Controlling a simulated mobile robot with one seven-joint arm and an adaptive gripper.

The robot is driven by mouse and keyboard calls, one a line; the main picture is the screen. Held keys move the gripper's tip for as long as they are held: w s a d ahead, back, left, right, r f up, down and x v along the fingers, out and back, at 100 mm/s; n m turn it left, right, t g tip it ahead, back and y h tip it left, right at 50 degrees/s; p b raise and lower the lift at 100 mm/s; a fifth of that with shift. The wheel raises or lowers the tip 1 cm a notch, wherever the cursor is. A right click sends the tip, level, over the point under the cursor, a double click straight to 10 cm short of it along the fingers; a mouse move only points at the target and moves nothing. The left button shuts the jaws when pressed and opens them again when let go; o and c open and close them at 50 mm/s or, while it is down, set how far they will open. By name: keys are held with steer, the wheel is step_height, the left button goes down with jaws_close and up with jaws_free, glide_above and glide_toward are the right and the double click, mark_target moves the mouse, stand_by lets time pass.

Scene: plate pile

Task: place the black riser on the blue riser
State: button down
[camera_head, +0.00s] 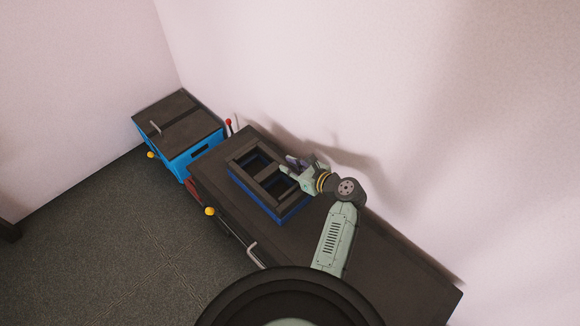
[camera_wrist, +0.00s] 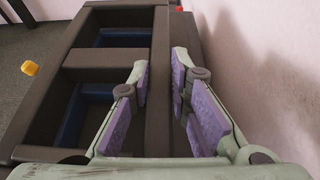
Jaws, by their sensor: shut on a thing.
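The black riser (camera_head: 243,157), a dark open frame with a crossbar, lies over the blue riser (camera_head: 289,212) on the dark table. The blue riser's side shows below the black frame in the head view, and blue shows through its openings in the wrist view (camera_wrist: 72,117). My gripper (camera_head: 293,167) is at the frame's right side. In the wrist view its purple-padded fingers (camera_wrist: 160,100) straddle one long bar of the black riser (camera_wrist: 160,65) and are shut on it. Whether the black riser rests fully on the blue one I cannot tell.
The dark table (camera_head: 385,257) stands along the pink wall, with free room at its right end. A blue box with a dark top (camera_head: 180,122) stands to the left. A yellow knob (camera_head: 210,211) and a metal handle (camera_head: 254,255) are on the table's front side.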

steer(key=shift+f, duration=0.2)
steer(key=c, duration=1.5)
jaws_free()
steer(key=shift+f, duration=0.1)
